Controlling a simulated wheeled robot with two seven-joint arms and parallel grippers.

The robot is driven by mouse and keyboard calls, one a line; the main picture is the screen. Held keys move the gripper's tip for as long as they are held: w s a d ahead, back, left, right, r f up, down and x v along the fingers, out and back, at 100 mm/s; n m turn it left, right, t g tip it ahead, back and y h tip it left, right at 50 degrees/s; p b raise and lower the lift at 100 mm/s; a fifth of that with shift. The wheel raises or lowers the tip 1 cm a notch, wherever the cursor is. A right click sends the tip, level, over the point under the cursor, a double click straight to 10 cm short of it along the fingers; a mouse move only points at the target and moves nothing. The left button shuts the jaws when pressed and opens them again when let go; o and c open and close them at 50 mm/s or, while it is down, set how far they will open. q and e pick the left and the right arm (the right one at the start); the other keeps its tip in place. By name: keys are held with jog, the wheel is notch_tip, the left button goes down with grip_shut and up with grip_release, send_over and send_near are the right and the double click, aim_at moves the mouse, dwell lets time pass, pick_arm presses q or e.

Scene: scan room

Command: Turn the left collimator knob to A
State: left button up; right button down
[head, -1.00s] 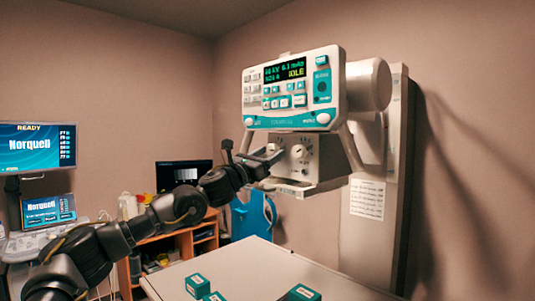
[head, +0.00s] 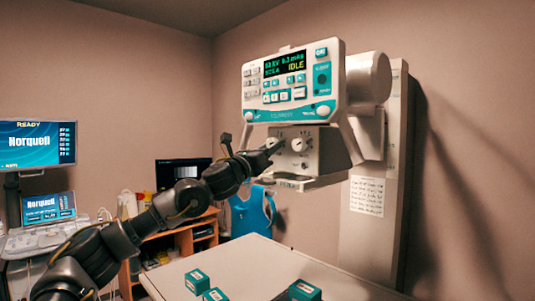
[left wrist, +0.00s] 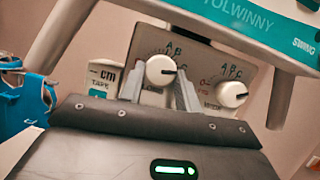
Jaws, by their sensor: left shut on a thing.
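The left collimator knob (left wrist: 159,70) is a white round knob on a grey panel, with a lettered dial above it where an A and a B show. My left gripper (left wrist: 159,88) has a finger on each side of this knob and is shut on it. A dark mark shows on the knob's right side; I cannot tell exactly which letter it meets. In the head view my left gripper (head: 270,147) reaches the panel (head: 312,158) from the left and largely hides this knob. The right knob (left wrist: 231,94) is free, with its own lettered dial. My right gripper is not in view.
The teal-and-white console (head: 292,88) overhangs the knob panel. A table (head: 243,262) with several small teal boxes lies below. A blue item (head: 250,213) hangs behind the arm.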

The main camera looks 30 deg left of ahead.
pick_arm(q)
jog(key=n+y, duration=0.1)
jog(key=n, duration=0.1)
jog(key=shift+d+n+y+b, duration=0.15)
jog(key=shift+n+y+b, duration=0.15)
jog(key=shift+n+b, duration=0.1)
jog(key=n+y+p, duration=0.1)
jog(key=n, duration=0.2)
jog(key=r+n+g+y+p, duration=0.1)
jog(key=n+y, duration=0.1)
jog(key=n, duration=0.2)
jog(key=n+g+y+p, duration=0.1)
jog(key=n+p, duration=0.1)
jog(key=n, duration=0.2)
jog(key=shift+s+d+r, duration=0.15)
jog(key=shift+d, duration=0.15)
jog(key=shift+n+g+y+p, duration=0.3)
jog(key=shift+n+g+p, duration=0.3)
jog(key=shift+n+p, duration=1.05)
jog(key=o, duration=1)
